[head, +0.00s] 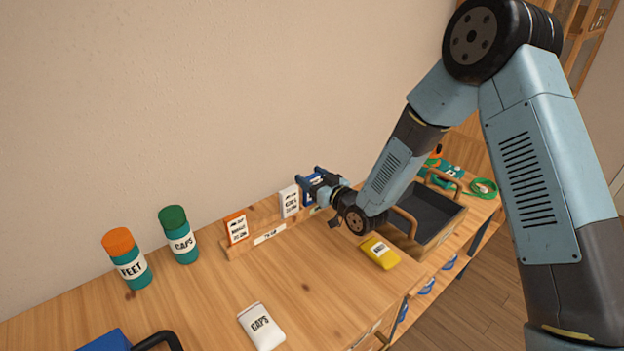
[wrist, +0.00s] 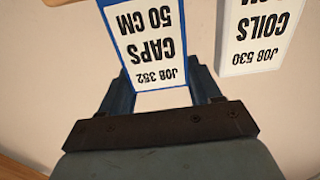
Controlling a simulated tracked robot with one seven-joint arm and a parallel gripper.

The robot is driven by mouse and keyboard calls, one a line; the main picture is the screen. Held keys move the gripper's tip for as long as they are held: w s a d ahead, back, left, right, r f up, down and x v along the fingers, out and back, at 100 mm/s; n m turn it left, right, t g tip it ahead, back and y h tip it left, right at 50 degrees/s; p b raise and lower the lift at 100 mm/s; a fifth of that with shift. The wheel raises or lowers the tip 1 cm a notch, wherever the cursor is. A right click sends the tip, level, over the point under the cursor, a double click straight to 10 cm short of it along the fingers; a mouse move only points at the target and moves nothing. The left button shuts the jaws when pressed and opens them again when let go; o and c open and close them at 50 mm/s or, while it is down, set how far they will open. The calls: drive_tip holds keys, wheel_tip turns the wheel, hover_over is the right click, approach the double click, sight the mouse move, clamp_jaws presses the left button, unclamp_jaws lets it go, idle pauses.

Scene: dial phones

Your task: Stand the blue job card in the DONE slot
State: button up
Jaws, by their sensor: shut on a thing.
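The blue job card (wrist: 152,45) reads JOB 352 CAPS 50 CM. It appears upside down in the wrist view, between the two fingers of my gripper (wrist: 162,88). In the head view, my gripper (head: 317,184) is at the right part of the wooden card rack (head: 240,249), shut on the blue card (head: 308,196), which is mostly hidden. I cannot tell whether the card's lower edge touches the rack. A white COILS card (head: 289,201) stands just left of it, and also shows in the wrist view (wrist: 261,32). The slot under the blue card is hidden.
An orange-edged card (head: 236,228) stands at the rack's left end. Two bottles, orange-capped (head: 128,260) and green-capped (head: 179,235), stand left. A white CAPS packet (head: 261,326) and a yellow packet (head: 380,253) lie in front. A dark-lined tray (head: 432,222) stands right.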

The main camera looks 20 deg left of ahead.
drive_tip(key=shift+f, duration=0.15)
drive_tip(key=o, duration=0.8)
drive_tip(key=shift+f, duration=0.1)
drive_tip(key=shift+c, duration=0.2)
drive_tip(key=shift+d, duration=0.1)
drive_tip(key=v, duration=0.7)
drive_tip(key=shift+d, duration=0.2)
